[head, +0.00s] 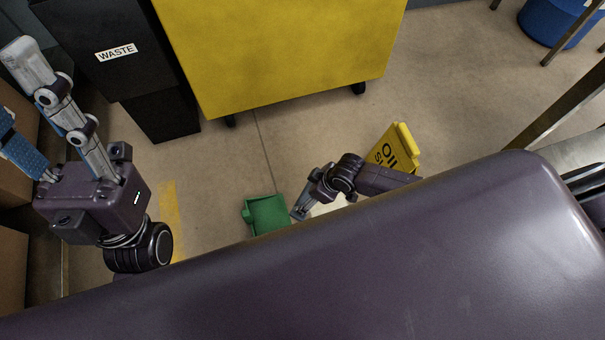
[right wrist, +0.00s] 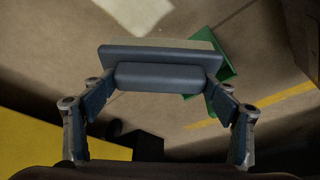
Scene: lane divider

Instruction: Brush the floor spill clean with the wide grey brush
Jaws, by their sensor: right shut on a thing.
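The wide grey brush (right wrist: 160,72) is held crosswise between the fingers of my right gripper (right wrist: 160,92) in the right wrist view. In the head view my right gripper (head: 299,212) is low over the floor, just right of the green dustpan (head: 267,213); the brush cannot be made out there. A pale patch (head: 328,207), which looks like the spill, lies on the floor beside this gripper, partly hidden by my body. It also shows at the top of the right wrist view (right wrist: 135,12). My left gripper (head: 12,88) is raised at the left, its fingers spread and empty.
A yellow cart (head: 285,55) on casters and a black waste bin (head: 120,55) stand at the back. A yellow oil sign (head: 393,152) stands right of my right gripper. A blue drum (head: 552,22) is at the far right. Floor between cart and dustpan is clear.

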